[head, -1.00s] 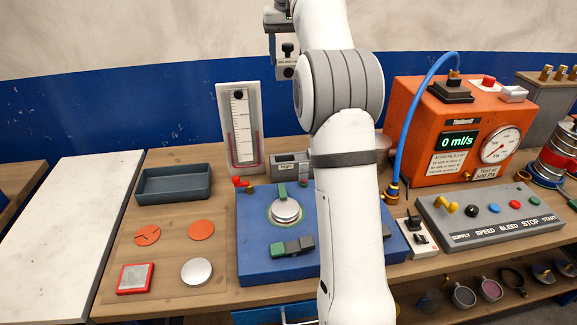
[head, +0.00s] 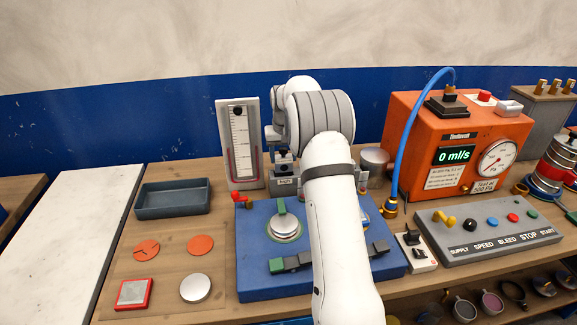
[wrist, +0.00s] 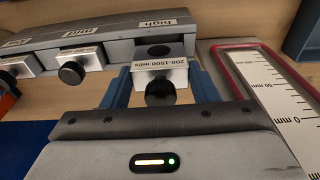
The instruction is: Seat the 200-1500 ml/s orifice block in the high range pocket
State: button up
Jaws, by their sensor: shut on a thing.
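The 200-1500 ml/s orifice block (wrist: 160,70) is a silver block with a black knob. In the wrist view it sits between the blue fingers of my gripper (wrist: 160,84), which is shut on it. The block is at the pocket marked high at the end of the grey rack (wrist: 100,36); how deep it sits is unclear. In the head view my gripper (head: 285,163) is down at the rack (head: 284,186), behind the blue fixture, and my arm hides part of the rack.
Two more blocks with black knobs, the nearer one (wrist: 80,66), sit in the other pockets. The manometer (head: 239,140) stands close left of the rack. A blue hose (head: 410,135) and the orange meter box (head: 430,140) are right of my arm.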

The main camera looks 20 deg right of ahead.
aim_at(284, 171)
jog(key=shift+f+p, duration=0.45)
jog(key=shift+f, duration=1.7)
jog(key=shift+f, duration=0.2)
jog(key=o, duration=1.2)
jog(key=shift+c, duration=0.2)
